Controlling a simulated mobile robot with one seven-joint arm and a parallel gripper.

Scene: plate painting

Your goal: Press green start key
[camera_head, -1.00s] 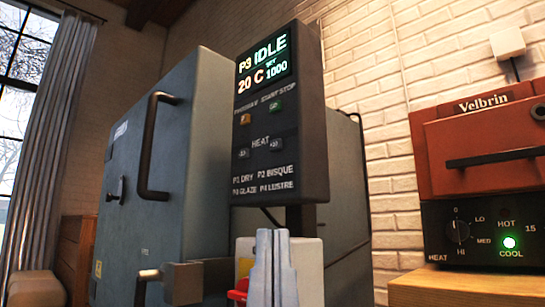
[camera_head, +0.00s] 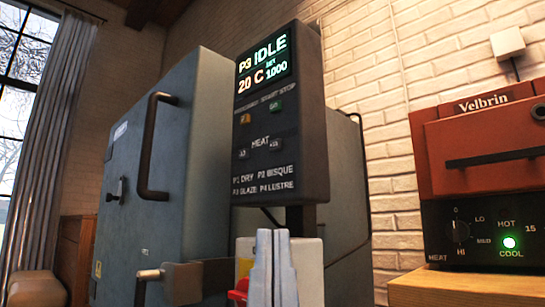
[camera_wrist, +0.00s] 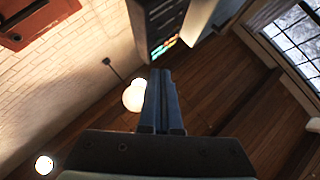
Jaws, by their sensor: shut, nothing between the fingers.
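The green start key (camera_head: 276,106) is a small green button on the dark control panel (camera_head: 262,190), right of an orange key (camera_head: 245,119). The panel's display (camera_head: 263,65) reads P3, IDLE, 20 C, SET 1000. My gripper (camera_head: 273,236) is in the lower middle of the head view, below the panel and apart from the key. Its fingers are together with nothing between them. In the wrist view my gripper (camera_wrist: 160,75) points up the picture, and the panel (camera_wrist: 160,22) shows beyond the fingertips, seen at a steep angle.
A blue-grey kiln (camera_head: 180,160) with a dark handle (camera_head: 152,145) stands left of the panel. A red Velbrin unit (camera_head: 480,150) stands at the right on a wooden surface (camera_head: 460,288). A white box with red parts (camera_head: 310,270) sits behind my gripper.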

